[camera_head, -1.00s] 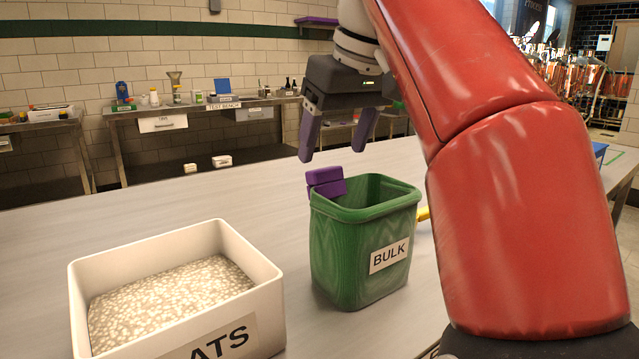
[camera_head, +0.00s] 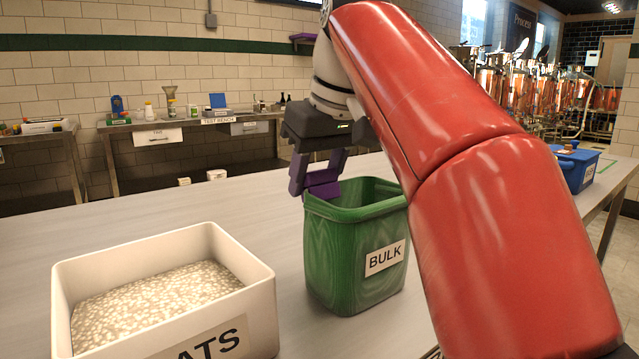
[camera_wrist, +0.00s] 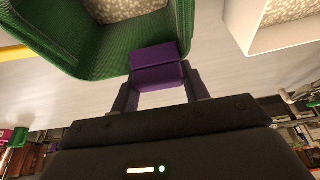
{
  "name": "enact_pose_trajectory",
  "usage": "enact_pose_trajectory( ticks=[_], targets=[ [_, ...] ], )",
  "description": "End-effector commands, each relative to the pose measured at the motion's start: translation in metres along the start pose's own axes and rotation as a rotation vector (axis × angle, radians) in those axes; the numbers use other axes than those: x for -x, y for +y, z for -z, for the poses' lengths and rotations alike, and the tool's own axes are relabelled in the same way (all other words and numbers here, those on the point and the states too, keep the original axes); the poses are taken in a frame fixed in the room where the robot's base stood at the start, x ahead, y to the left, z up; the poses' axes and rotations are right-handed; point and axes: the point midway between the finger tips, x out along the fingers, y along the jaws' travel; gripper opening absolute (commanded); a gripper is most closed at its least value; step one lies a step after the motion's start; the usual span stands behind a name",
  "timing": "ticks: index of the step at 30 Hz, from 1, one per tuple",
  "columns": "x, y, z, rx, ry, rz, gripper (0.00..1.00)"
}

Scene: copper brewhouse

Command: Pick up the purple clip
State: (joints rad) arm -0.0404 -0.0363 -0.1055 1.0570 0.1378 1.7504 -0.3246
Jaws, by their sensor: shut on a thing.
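The purple clip (camera_head: 322,183) is at the left back corner of the rim of a green bin (camera_head: 340,255) labelled BULK. In the wrist view the clip (camera_wrist: 158,72) overlaps the bin's rim, and part of it seems to lie inside the bin's edge. My gripper (camera_head: 318,176) is above that corner, pointing down, with its fingers shut on the clip. In the wrist view my gripper (camera_wrist: 160,92) has one finger on each side of the clip. I cannot tell whether the clip still grips the rim.
A white tub (camera_head: 258,290) of pale grain stands left of the green bin on the grey table (camera_head: 150,215). A blue bin (camera_head: 578,170) stands at the right. A cluttered bench (camera_head: 190,125) is along the back wall. The table's left rear is clear.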

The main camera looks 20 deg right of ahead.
Motion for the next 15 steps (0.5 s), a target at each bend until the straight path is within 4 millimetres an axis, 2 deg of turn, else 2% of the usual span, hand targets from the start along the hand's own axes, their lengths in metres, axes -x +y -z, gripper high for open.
enact_pose_trajectory(
  ticks=[3, 10, 15],
  targets=[
    [0.000, 0.000, 0.000, 0.000, -0.001, 0.000, 0.20],
    [0.002, 0.000, 0.001, 0.000, 0.000, 0.000, 0.20],
    [0.018, 0.000, 0.007, -0.001, 0.001, 0.000, 0.20]
  ],
)
